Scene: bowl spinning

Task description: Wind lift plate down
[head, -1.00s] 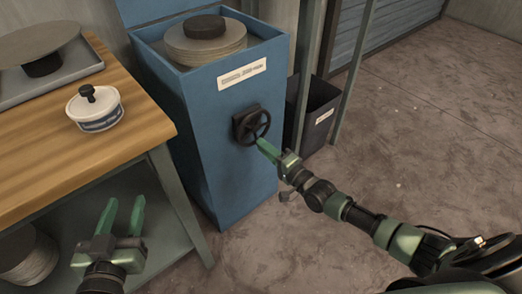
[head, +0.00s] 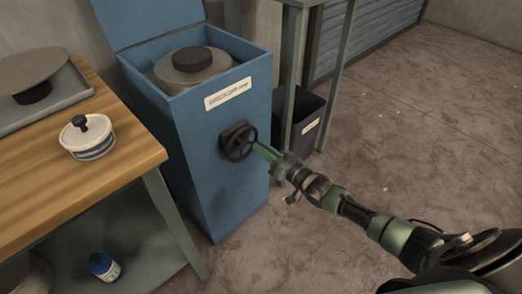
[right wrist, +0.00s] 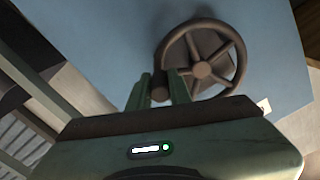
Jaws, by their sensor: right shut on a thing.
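The blue box (head: 205,140) stands open at the top beside the bench. In it is a round grey plate stack (head: 165,75) with a black disc (head: 192,59) on top, sitting low, around rim level. A dark handwheel (head: 238,141) is on the box's front face; it also shows in the right wrist view (right wrist: 203,70). My right gripper (head: 258,148) is shut on the wheel's crank knob (right wrist: 159,92), at the left of the rim in the right wrist view. My left gripper is out of the head view.
A blue bottle (head: 104,266) stands on the lower shelf. A dark bin (head: 308,124) stands right of the box. Floor at right is clear.

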